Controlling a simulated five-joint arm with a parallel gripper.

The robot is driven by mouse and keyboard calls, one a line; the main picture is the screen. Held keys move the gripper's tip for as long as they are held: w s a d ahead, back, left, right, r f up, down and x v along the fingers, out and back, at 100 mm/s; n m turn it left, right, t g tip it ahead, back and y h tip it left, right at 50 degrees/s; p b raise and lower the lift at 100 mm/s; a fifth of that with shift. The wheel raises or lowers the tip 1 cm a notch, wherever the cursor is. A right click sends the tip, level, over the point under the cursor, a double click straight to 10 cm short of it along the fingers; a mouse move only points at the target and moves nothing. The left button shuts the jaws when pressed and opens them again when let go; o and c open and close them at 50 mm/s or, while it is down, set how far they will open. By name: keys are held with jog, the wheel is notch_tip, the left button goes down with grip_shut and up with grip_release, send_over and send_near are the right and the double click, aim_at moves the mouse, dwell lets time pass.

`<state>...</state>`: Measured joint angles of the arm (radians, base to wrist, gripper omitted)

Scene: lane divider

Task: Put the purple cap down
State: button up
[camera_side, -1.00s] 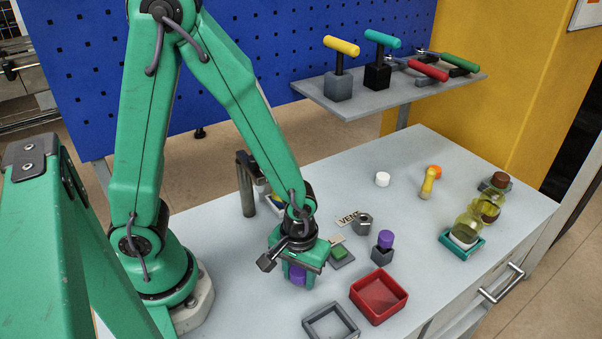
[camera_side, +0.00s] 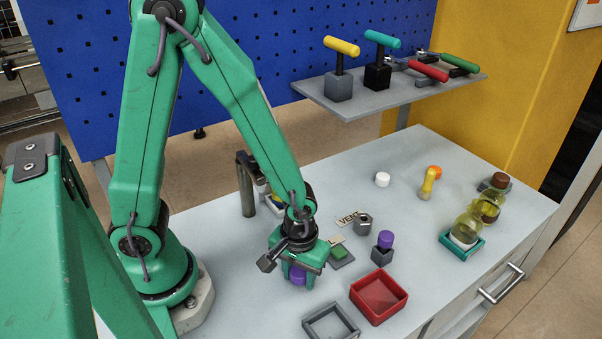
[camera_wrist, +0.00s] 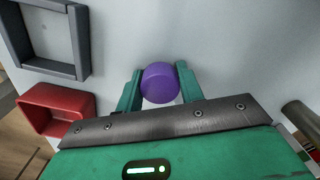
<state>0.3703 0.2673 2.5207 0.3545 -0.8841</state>
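A purple cap (camera_side: 298,276) is between the two green fingers of my gripper (camera_side: 297,281), at or just above the grey table top; I cannot tell whether it touches the table. In the wrist view the round purple cap (camera_wrist: 160,83) sits between the fingertips of my gripper (camera_wrist: 159,77), with a finger against each side. My gripper points down and is shut on the cap. A second purple piece (camera_side: 386,239) stands upright on a small dark grey block to the right.
A red tray (camera_side: 378,312) and a grey open frame (camera_side: 331,326) lie to the right and front. A green block on a grey plate (camera_side: 341,261) is close beside my gripper. A metal nut (camera_side: 362,224) and a dark post (camera_side: 246,185) stand behind.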

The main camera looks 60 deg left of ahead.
aim_at(299, 270)
jog(key=shift+s+f, duration=0.1)
jog(key=shift+f, duration=0.2)
jog(key=shift+o, duration=0.5)
jog(key=shift+r, duration=1.2)
notch_tip(299, 270, up, 10)
jog(key=shift+r, duration=0.25)
jog(key=s+a+r+m+t, duration=0.2)
jog(key=a+r+m+t, duration=0.3)
jog(key=a+r, duration=0.4)
jog(key=shift+a+r+m+t, duration=0.3)
jog(key=shift+r+m, duration=0.1)
jog(key=shift+r, duration=1.35)
